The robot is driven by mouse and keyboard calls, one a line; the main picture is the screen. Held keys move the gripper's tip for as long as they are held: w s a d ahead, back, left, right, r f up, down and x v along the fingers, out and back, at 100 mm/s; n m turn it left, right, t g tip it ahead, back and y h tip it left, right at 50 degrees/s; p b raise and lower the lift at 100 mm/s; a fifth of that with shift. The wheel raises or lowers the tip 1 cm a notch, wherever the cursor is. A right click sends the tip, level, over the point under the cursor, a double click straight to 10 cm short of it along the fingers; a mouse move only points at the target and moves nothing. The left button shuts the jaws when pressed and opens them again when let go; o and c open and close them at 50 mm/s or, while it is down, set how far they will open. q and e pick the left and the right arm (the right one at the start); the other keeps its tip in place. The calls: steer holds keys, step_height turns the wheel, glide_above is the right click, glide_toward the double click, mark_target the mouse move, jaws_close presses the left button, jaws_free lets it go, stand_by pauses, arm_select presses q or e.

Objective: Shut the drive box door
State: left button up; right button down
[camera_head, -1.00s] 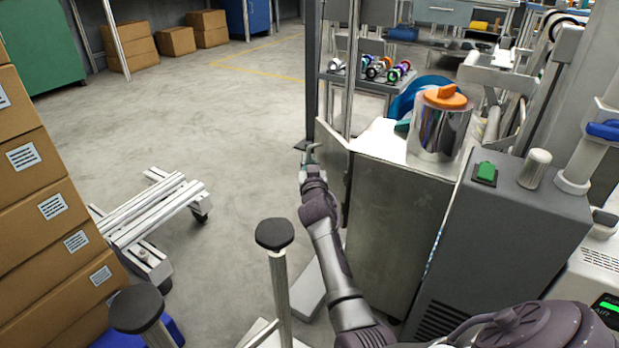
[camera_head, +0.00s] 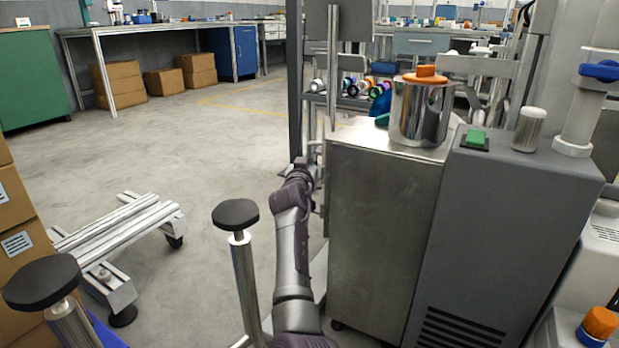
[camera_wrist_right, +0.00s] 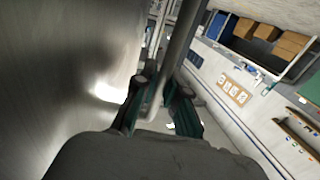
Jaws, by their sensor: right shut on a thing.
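The drive box appears to be the brushed-metal cabinet (camera_head: 385,230) at right of centre in the head view. My right arm reaches forward along its left side. My right gripper (camera_head: 302,164) is at the cabinet's far left edge, small and partly hidden by its own wrist. In the right wrist view the gripper (camera_wrist_right: 157,104) is shut on a thin bent metal bar, likely the door handle (camera_wrist_right: 154,96). A broad brushed-metal surface (camera_wrist_right: 65,70), likely the door, fills the left of that view. The door is hardly visible in the head view. My left gripper is not in view.
A metal canister with an orange lid (camera_head: 422,112) stands on the cabinet. A grey housing with a green button (camera_head: 476,138) adjoins it. A low aluminium frame (camera_head: 120,235) and cardboard boxes (camera_head: 18,243) are at left. Open floor (camera_head: 210,150) lies beyond.

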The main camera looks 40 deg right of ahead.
steer(key=d+m+g+h+b, duration=0.1)
steer(key=b, duration=0.1)
steer(key=s+d+m+g+h+b, duration=0.1)
steer(key=g+b, duration=0.1)
steer(key=shift+s+d+f, duration=0.1)
steer(key=shift+d+f, duration=0.15)
steer(key=shift+f, duration=0.15)
steer(key=shift+s+d+r+m+g+h+b, duration=0.2)
steer(key=shift+s+d+m+g+h+b, duration=0.15)
steer(key=shift+s+d+m+g+h, duration=0.5)
steer(key=shift+s+d+r+m+g+h+b, duration=0.15)
steer(key=shift+s+d+m+g+h+b, duration=0.25)
steer(key=shift+s+d+m+g, duration=0.85)
steer(key=shift+w+a+g, duration=0.45)
steer(key=shift+w+g, duration=0.05)
steer(key=shift+w, duration=0.05)
steer(key=c, duration=1.5)
jaws_free()
steer(key=v, duration=0.7)
steer(key=shift+s+a, duration=0.15)
steer(key=shift+a, duration=0.05)
